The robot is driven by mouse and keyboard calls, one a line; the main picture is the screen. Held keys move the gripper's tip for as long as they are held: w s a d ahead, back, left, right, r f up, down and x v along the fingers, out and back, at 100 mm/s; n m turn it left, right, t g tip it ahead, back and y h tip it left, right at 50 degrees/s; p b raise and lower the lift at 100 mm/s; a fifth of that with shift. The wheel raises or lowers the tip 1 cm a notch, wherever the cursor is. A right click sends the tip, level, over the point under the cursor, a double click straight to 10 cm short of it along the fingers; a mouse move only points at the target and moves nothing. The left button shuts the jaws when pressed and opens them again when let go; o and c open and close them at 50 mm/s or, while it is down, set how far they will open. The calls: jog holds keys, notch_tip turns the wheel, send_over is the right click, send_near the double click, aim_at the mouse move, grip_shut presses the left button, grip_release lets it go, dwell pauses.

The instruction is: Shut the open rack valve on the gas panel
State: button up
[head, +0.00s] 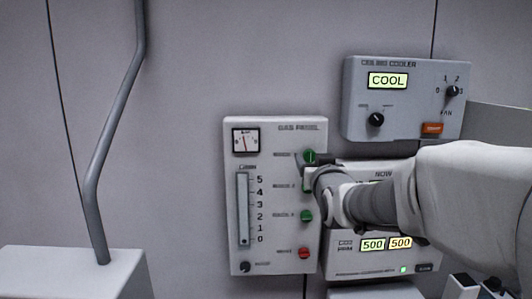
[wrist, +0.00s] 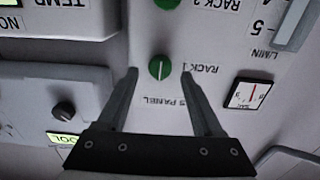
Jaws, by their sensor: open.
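The gas panel (head: 267,265) is a white upright box on the wall, with a column of green rack knobs and a red knob (head: 304,253) at the bottom. The Rack 1 knob (head: 309,156) is topmost; the wrist view shows it upside down (wrist: 159,67), its white line running roughly up and down. My gripper (wrist: 160,74) is open, with one finger on each side of the Rack 1 knob; contact cannot be told. The Rack 2 knob (head: 307,185) is partly covered by my gripper in the head view. The lower green knob (head: 306,216) is clear. Which valve is open cannot be told.
The ceiling cooler box (head: 405,98) is mounted at upper right of the panel. A display unit (head: 345,266) sits close to the panel's right, partly behind my arm. A grey pipe (head: 115,120) runs down to a white box (head: 75,275) at left. The wall between is clear.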

jog(key=shift+w, duration=0.9)
grip_shut()
